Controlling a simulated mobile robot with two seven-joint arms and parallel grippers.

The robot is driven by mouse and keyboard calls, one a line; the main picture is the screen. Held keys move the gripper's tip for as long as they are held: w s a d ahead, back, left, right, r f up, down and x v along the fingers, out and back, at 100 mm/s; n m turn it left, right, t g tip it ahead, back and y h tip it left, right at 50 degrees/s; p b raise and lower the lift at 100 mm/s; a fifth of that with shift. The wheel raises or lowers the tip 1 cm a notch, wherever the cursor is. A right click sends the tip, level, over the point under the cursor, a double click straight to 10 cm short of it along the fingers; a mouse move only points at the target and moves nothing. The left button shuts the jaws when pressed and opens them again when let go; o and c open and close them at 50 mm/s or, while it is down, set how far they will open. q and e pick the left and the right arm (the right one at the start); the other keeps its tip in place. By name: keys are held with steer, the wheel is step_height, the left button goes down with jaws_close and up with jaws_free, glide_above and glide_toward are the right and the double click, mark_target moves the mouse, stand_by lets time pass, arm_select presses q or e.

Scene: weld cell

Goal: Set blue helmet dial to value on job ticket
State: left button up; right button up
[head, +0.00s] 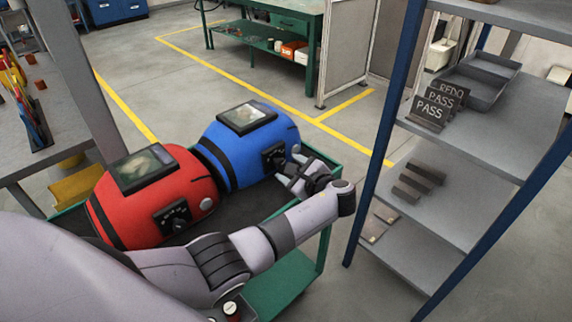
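The blue helmet (235,150) lies on a dark mat on a green cart, its dark visor window facing up. Its dial sits on a black side panel (273,156); the setting is too small to read. My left gripper (285,170) is at the helmet's right side, close to the panel. Its fingers look apart, with nothing seen between them; contact with the dial cannot be told. The red helmet (125,205), with a similar black dial panel (174,214), lies beside it on the left. No readable job ticket shows. My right gripper is out of view.
The green cart (285,286) stands left of a blue-posted shelf rack (500,130). The rack holds signs reading REDO and PASS (430,110), a grey tray (482,80) and dark bars (415,182). A green workbench (285,30) stands behind; open floor lies between.

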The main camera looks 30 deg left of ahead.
arm_select(q)
steer(key=shift+v, duration=1.75)
steer(key=shift+f, duration=0.1)
